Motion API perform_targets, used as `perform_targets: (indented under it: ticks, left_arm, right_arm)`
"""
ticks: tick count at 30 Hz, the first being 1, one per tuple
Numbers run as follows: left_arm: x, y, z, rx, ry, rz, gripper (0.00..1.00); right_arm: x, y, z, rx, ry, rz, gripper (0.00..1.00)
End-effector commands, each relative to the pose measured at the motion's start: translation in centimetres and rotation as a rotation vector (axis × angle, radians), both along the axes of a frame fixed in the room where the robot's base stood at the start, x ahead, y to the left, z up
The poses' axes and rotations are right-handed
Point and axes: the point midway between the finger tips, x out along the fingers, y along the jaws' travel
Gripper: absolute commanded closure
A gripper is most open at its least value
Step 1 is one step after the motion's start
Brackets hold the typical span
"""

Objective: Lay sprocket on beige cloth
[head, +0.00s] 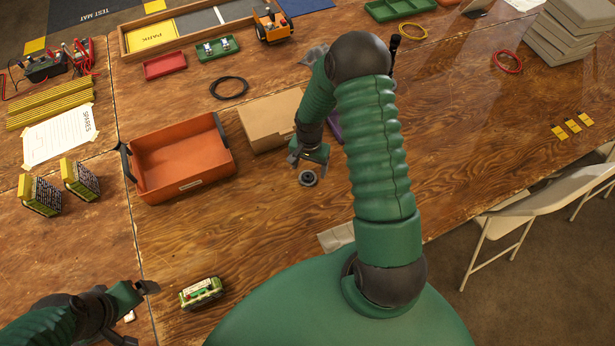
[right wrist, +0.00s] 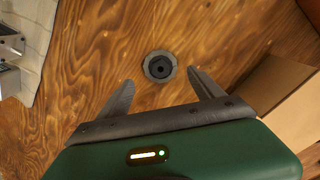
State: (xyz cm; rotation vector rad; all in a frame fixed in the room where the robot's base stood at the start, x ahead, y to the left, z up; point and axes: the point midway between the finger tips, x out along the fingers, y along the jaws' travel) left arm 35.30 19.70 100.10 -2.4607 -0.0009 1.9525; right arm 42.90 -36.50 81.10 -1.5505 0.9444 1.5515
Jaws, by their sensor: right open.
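The sprocket (head: 308,179), a small dark grey ring, lies on the wooden table. In the right wrist view the sprocket (right wrist: 160,66) is just past the fingertips, near the middle of the gap. My right gripper (head: 308,166) is open and empty above it; its two fingers (right wrist: 160,84) are apart on either side. A pale beige cloth (head: 332,238) lies near the table's front edge, partly hidden by my right arm. In the right wrist view a pale cloth (right wrist: 38,30) with metal parts on it shows at the left. My left gripper (head: 140,313) is open at the lower left.
A cardboard box (head: 270,121) and an orange bin (head: 180,158) stand left of my right gripper. The box (right wrist: 285,100) is at the right in the wrist view. A green-cased module (head: 201,292) lies near my left gripper. A folding chair (head: 530,200) stands by the table edge.

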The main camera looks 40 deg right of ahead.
Motion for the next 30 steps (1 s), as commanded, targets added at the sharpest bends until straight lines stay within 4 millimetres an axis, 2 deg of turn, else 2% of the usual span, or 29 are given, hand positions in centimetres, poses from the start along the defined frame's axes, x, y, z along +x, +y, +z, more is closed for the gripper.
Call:
perform_targets:
  ticks: [3, 6, 14, 30]
  left_arm:
    - [0.0, 0.0, 0.5, 0.0, 0.0, 0.0, 0.08]
    - [0.0, 0.0, 0.5, 0.0, 0.0, -0.001, 0.08]
    - [0.0, 0.0, 0.4, 0.0, 0.0, 0.0, 0.08]
    - [0.0, 0.0, 0.4, 0.0, 0.0, 0.0, 0.08]
  right_arm:
    - [-0.1, 0.6, -2.2, 0.002, 0.005, 0.001, 0.24]
    - [0.0, 0.6, -3.6, 0.001, 0.003, -0.001, 0.24]
    - [0.1, 0.6, -3.9, -0.001, 0.0, 0.001, 0.25]
    - [0.1, 0.5, -3.9, 0.0, 0.001, 0.0, 0.96]
